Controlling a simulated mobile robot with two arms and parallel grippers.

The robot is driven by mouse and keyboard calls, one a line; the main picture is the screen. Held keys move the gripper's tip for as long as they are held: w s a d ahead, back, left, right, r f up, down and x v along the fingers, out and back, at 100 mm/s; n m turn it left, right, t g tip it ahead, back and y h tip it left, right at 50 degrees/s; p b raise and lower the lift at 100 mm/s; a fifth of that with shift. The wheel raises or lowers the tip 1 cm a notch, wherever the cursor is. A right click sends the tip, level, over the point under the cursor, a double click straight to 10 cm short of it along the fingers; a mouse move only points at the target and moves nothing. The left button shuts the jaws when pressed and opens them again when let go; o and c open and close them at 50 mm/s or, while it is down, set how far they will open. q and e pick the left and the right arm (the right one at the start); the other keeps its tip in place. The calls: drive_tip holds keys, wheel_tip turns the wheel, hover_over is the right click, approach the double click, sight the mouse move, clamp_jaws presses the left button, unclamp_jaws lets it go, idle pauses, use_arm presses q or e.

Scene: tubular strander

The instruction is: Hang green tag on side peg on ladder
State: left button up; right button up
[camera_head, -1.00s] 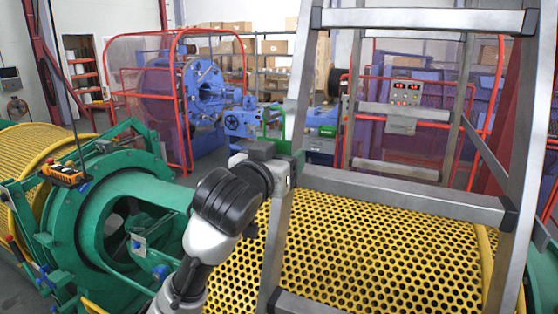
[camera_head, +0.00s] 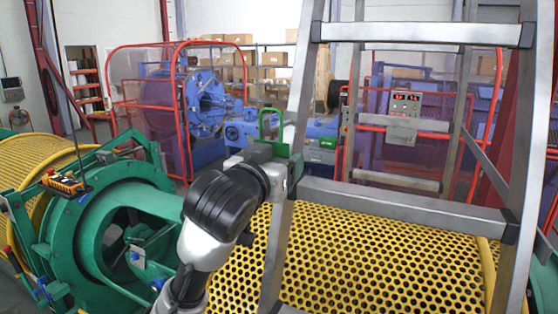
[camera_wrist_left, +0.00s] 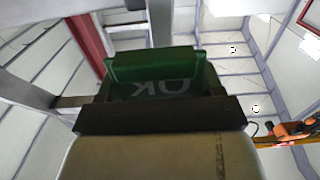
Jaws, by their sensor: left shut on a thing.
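My left gripper (camera_head: 268,151) is shut on the green tag (camera_head: 271,128) and holds it upright beside the ladder's left rail. The tag looks like an open green frame at its top. In the left wrist view the tag (camera_wrist_left: 150,85) stands up between the dark fingers, with light "OK" lettering seen reversed. The metal ladder (camera_head: 293,110) stands close in front of me. The tag overlaps or nearly meets the rail's left edge; I cannot tell whether they touch. I cannot make out the side peg. My right gripper is not in view.
A yellow perforated guard (camera_head: 370,255) lies behind the ladder's lower part. Green machinery (camera_head: 85,235) with an orange remote (camera_head: 63,183) stands at left. A blue machine (camera_head: 205,105) with red-framed guards is behind. Open air lies left of the ladder rail above my gripper.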

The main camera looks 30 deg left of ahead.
use_arm(q)
drive_tip(key=s+b, duration=0.2)
drive_tip(key=s, duration=0.5)
drive_tip(key=shift+s+d, duration=0.25)
drive_tip(key=shift+s, duration=0.1)
idle(0.4)
idle(0.5)
